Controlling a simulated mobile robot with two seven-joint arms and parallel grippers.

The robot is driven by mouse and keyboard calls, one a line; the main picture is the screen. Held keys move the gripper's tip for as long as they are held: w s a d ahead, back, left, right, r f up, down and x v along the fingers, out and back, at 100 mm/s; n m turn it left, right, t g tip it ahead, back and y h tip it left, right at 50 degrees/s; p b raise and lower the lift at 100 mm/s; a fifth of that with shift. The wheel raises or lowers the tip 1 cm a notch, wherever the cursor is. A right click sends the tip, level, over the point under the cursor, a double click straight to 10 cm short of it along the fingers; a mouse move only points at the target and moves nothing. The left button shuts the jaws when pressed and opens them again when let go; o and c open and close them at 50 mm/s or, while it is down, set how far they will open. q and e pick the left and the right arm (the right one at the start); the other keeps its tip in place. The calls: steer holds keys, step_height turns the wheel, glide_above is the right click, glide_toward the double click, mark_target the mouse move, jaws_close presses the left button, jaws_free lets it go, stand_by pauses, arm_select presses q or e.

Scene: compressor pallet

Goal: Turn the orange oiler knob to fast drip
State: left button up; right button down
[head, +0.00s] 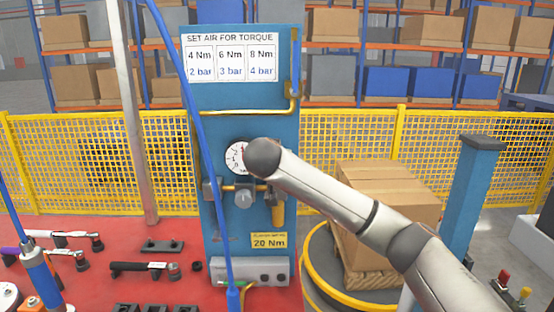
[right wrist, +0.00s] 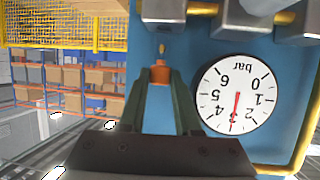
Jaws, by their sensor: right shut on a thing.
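The orange oiler knob (right wrist: 160,74) shows in the right wrist view, small and between my fingertips, in front of the blue panel (right wrist: 145,35). A small yellow tip stands just beyond it. My right gripper (right wrist: 161,80) is shut on the knob, one dark finger on each side. In the head view my right arm reaches to the panel from the right, and its wrist hides the knob and fingers. Any drip marks around the knob cannot be made out. My left gripper is in neither view.
A round pressure gauge (right wrist: 234,93), its needle near 3 bar, sits close beside my right gripper. Metal air units (head: 243,195) hang below it on the panel. A blue hose (head: 205,140) crosses the panel. Tools and sockets lie on the red table (head: 110,240).

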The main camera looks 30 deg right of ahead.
steer(key=shift+s+d+n+t+y, duration=0.1)
steer(key=shift+n+t+y, duration=0.2)
steer(key=shift+y, duration=0.1)
steer(key=shift+d+n+t+y, duration=0.1)
steer(key=shift+n+t+y, duration=0.25)
steer(key=shift+n, duration=0.25)
steer(key=shift+s+d+n+t+y, duration=0.15)
steer(key=shift+n+t+y, duration=0.3)
steer(key=shift+n+y, duration=0.45)
steer(key=shift+d+r+n+t+y+p, duration=0.15)
steer(key=shift+n+t+y+p, duration=0.3)
steer(key=shift+n+y, duration=0.7)
steer(key=shift+d+n+y+p, duration=0.15)
steer(key=shift+n+y+p, duration=0.6)
steer(key=shift+y, duration=0.55)
steer(key=c, duration=0.9)
jaws_free()
